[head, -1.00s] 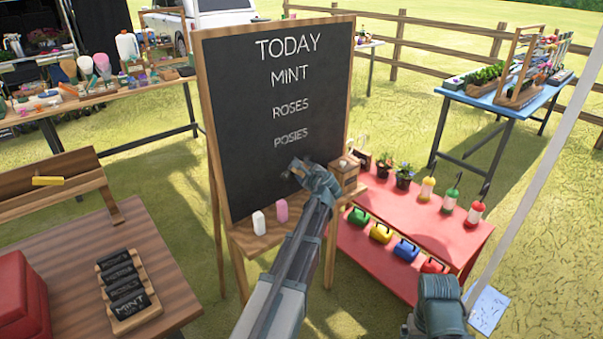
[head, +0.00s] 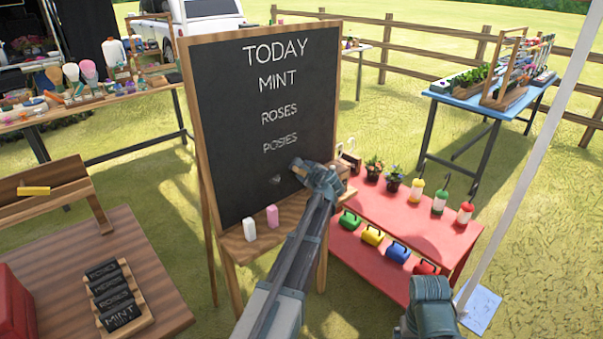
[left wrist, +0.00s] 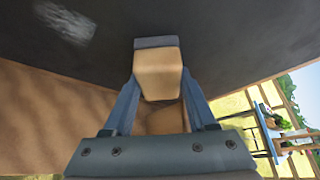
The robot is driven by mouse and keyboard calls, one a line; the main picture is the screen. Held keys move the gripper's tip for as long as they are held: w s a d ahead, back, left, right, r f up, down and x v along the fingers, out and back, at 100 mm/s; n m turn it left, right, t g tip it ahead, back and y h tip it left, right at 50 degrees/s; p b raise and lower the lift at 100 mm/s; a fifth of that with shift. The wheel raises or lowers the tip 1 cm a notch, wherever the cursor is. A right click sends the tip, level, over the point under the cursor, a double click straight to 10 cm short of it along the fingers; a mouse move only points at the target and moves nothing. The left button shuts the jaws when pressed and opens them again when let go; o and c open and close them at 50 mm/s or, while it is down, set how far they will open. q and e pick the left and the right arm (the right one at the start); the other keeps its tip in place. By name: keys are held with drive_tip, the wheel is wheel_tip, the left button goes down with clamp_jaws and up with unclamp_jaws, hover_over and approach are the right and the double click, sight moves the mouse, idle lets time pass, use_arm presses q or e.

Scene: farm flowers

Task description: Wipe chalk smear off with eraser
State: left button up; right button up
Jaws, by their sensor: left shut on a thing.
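The chalkboard (head: 235,110) stands upright on a wooden easel, with TODAY, MINT, ROSES and POSIES written on it. A pale chalk smear (head: 276,179) lies on its lower part; it also shows at the upper left of the left wrist view (left wrist: 65,22). My left gripper (head: 303,170) is in front of the board, right of the smear. It is shut on the eraser (left wrist: 158,78), a wooden block with a grey pad facing the board. I cannot tell whether the pad touches the board. The gripper mostly hides the eraser in the head view.
The easel ledge (head: 240,240) holds a white stick (head: 249,229) and a pink stick (head: 272,215). A brown table (head: 165,290) with name slates is at lower left.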

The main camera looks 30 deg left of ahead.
use_arm(q)
drive_tip(key=shift+w+d, duration=0.2)
drive_tip(key=shift+w, duration=0.35)
drive_tip(key=shift+w+d, duration=0.15)
drive_tip(key=shift+w, duration=0.35)
drive_tip(key=shift+s, duration=0.15)
drive_tip(key=shift+s+a, duration=0.3)
drive_tip(key=shift+s, duration=0.5)
drive_tip(key=shift+s+a, duration=0.25)
drive_tip(key=shift+s, duration=0.5)
drive_tip(key=shift+s, duration=0.1)
drive_tip(key=shift+s+a, duration=0.4)
drive_tip(key=shift+s, duration=0.4)
drive_tip(key=shift+s+a, duration=0.4)
drive_tip(key=shift+s, duration=0.35)
drive_tip(key=shift+s+a, duration=0.35)
drive_tip(key=shift+s, duration=0.5)
drive_tip(key=shift+s+a, duration=0.3)
drive_tip(key=shift+s, duration=0.55)
